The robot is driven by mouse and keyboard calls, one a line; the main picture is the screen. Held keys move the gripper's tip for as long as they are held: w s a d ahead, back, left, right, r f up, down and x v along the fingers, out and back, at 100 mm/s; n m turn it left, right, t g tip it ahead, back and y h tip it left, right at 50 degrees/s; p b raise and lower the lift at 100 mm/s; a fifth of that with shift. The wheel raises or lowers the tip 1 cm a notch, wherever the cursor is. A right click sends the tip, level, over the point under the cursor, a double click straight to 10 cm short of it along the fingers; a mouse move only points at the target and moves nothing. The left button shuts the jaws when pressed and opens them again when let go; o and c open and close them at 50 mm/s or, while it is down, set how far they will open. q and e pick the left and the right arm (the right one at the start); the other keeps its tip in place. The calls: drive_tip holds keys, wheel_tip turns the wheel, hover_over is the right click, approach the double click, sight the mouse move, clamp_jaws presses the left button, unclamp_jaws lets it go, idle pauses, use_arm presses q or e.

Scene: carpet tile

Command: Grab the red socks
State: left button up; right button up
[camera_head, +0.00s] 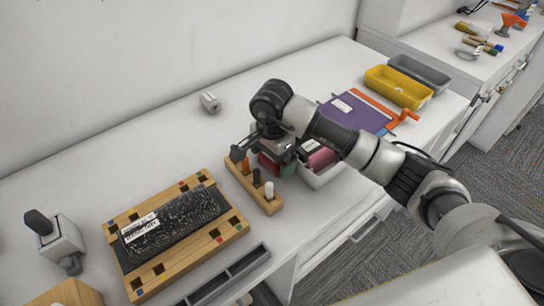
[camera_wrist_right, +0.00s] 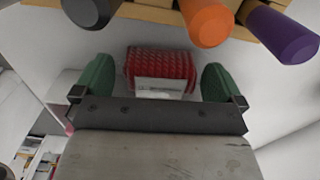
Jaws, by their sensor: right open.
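The red socks (camera_wrist_right: 160,68) are a folded red bundle with a white label, seen in the right wrist view. They lie on the white surface between the two green fingers of my right gripper (camera_wrist_right: 158,82). The fingers are apart, with a gap on each side of the bundle. In the head view my right gripper (camera_head: 276,164) is low over the counter, and a bit of the red socks (camera_head: 267,163) shows beside its fingers. The arm hides much of the spot. My left gripper is not in view.
A wooden rack with upright pegs (camera_head: 254,188) stands close to the gripper. A white bin with a pink item (camera_head: 320,157) is just right of it. A purple folder (camera_head: 352,112), yellow tray (camera_head: 398,87) and wooden board with black pad (camera_head: 175,226) are on the counter.

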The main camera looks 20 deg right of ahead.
drive_tip(key=shift+f, duration=0.6)
drive_tip(key=c, duration=0.9)
